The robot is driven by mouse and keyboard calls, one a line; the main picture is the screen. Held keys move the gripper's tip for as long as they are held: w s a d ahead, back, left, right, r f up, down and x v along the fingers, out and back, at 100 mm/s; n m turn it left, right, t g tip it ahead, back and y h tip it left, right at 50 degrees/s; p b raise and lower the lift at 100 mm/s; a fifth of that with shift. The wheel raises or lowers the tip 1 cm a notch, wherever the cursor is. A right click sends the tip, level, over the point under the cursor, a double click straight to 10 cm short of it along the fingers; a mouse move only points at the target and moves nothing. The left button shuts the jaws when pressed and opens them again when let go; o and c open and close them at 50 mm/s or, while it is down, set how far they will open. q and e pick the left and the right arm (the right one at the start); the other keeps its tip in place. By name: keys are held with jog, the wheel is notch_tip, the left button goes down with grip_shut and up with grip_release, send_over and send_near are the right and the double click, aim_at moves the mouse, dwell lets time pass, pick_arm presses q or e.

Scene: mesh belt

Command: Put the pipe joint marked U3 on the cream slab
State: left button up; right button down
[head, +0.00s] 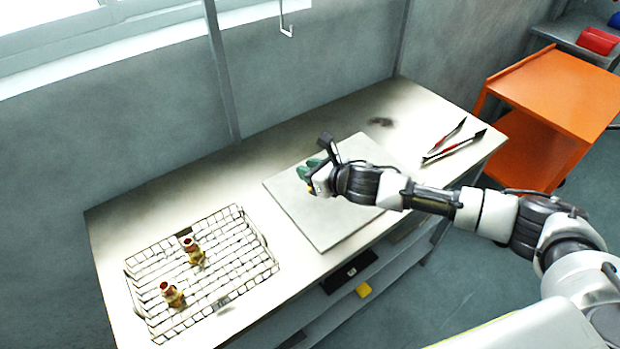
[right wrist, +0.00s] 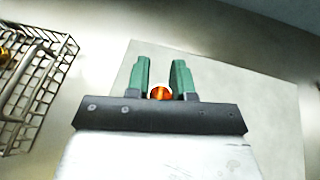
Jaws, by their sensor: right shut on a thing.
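My right gripper (head: 312,170) is over the left part of the cream slab (head: 322,232). Its green fingers (right wrist: 161,78) are shut on an orange-red, brassy pipe joint (right wrist: 161,93), mostly hidden behind the gripper's body. I cannot tell whether the joint touches the slab, and no marking on it can be read. Two more brassy pipe joints with reddish tops, one nearer (head: 172,295) and one farther (head: 194,252), stand in the wire mesh tray (head: 262,262). Their markings are too small to read. My left gripper is not in view.
The slab lies on a pale workbench (head: 130,222) and is otherwise clear. Red-handled tools (head: 455,146) lie at the bench's right end. An orange cart (head: 560,90) stands beyond. Under the bench is a shelf with a black item (head: 348,272) and a yellow one (head: 363,290).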

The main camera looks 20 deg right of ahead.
notch_tip(320, 180, down, 3)
jog(key=shift+f, duration=0.2)
jog(key=shift+f, duration=0.1)
jog(key=c, duration=1)
grip_release()
jog(key=shift+s+d, duration=0.1)
jog(key=shift+s, duration=0.05)
jog(key=b+v, duration=0.1)
jog(key=v, duration=0.9)
jog(key=shift+s+d, duration=0.1)
jog(key=shift+s+d+r, duration=0.3)
jog(key=shift+s+r, duration=0.2)
jog(key=shift+s, duration=0.1)
